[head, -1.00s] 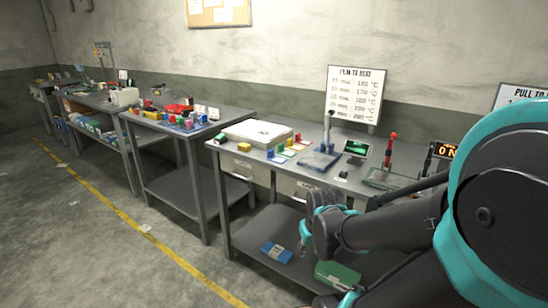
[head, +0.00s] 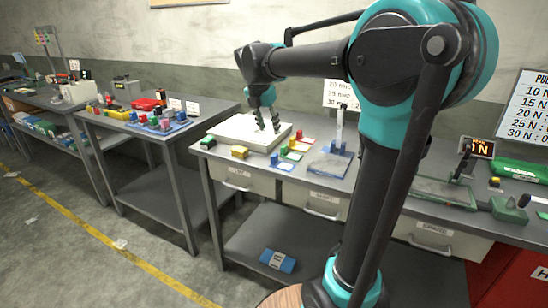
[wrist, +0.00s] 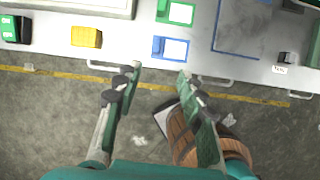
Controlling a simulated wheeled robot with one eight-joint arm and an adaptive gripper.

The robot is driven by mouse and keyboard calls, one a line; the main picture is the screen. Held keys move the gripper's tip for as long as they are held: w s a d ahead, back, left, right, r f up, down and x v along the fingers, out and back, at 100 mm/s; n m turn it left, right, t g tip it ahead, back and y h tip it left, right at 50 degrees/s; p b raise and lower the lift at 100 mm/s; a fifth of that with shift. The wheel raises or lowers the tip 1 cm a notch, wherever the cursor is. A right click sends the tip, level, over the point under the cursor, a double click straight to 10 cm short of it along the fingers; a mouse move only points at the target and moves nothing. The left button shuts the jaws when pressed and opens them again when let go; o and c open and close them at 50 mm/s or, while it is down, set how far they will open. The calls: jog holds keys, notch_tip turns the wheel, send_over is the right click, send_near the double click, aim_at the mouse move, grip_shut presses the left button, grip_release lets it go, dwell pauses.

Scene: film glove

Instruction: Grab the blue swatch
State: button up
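The blue swatch (wrist: 171,48) is a small card with a blue border and a white middle, lying near the front edge of the grey bench in the wrist view. In the head view the blue swatch (head: 275,160) is the nearest of a row of coloured swatches. My gripper (wrist: 158,75) is open and empty in the wrist view. Its two fingers are apart, just short of the swatch and past the bench edge in the picture. In the head view my gripper (head: 266,124) hangs above the bench, in front of the white box from this angle.
A green swatch (wrist: 176,12) lies just behind the blue one. A yellow block (wrist: 86,37) and a dark green block (wrist: 15,29) sit to the left. The white box (head: 228,131) stands behind them. Drawer handles stick out below the bench edge. A blue packet (head: 278,260) lies on the lower shelf.

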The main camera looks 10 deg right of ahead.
send_over(275, 155)
jog(key=s+a, duration=0.1)
jog(key=shift+n, duration=0.4)
notch_tip(275, 155, down, 10)
jog(key=shift+a+r, duration=0.1)
jog(key=shift+r, duration=0.1)
jog(key=shift+s+x, duration=0.2)
jog(key=shift+x, duration=2.9)
jog(key=shift+f, duration=0.1)
jog(key=shift+c, duration=0.4)
grip_shut()
